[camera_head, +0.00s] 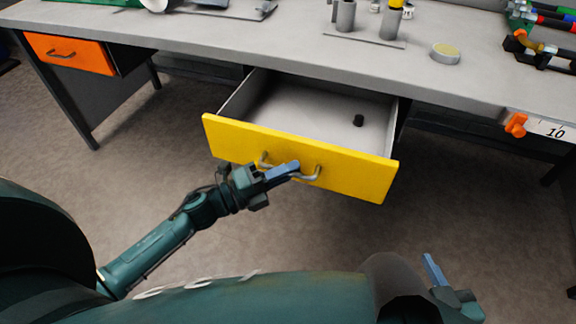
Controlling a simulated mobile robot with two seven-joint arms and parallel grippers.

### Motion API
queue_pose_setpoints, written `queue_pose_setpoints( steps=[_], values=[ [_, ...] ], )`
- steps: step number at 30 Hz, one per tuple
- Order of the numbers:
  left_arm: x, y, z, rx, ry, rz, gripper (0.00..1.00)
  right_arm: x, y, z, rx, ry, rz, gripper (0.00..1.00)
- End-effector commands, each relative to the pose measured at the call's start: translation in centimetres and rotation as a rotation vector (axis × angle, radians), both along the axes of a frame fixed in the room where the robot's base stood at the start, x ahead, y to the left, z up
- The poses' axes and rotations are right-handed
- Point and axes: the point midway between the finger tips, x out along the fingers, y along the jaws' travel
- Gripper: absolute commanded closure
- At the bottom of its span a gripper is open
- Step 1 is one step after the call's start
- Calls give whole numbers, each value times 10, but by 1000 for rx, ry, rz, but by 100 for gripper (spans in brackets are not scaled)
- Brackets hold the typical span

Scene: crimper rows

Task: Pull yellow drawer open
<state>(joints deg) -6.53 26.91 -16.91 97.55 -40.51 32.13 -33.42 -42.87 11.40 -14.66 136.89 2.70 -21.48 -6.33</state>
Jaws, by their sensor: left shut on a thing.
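The yellow drawer (350,170) stands pulled out from under the grey workbench, with its light inside showing. A small dark cylinder (358,120) is inside it, toward the right. The drawer's metal handle (314,175) is on the middle of the yellow front. My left gripper (284,171) is at the handle, shut on it, with its blue fingertips across the bar. My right gripper (437,272) is at the bottom right, low and apart from the drawer. Only part of it shows, and the gap between its fingers cannot be made out.
The workbench (210,35) spans the top. An orange drawer (70,54) is at the left. Grey cylinders (346,15), a round tin (445,53) and a rack of coloured-handled tools (545,45) stand on the bench. A label marked 10 (555,130) is on the front edge. Floor in front is clear.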

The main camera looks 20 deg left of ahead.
Motion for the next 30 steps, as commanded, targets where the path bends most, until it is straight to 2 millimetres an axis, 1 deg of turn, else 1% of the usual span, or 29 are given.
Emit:
queue_pose_setpoints(
  steps=[13,14,21,22,30],
  values=[
    [-2,1,0,0,-1,1,100,-2,0,0,1,3,2,64],
    [-2,1,0,0,-1,1,88,-2,0,0,1,4,3,64],
    [-2,0,0,0,-1,1,69,-3,1,-1,2,7,6,64],
    [-2,0,0,1,-1,0,68,-3,2,-1,2,7,6,64],
    [-3,2,0,0,0,1,68,-3,2,-1,2,7,7,64]
  ],
)
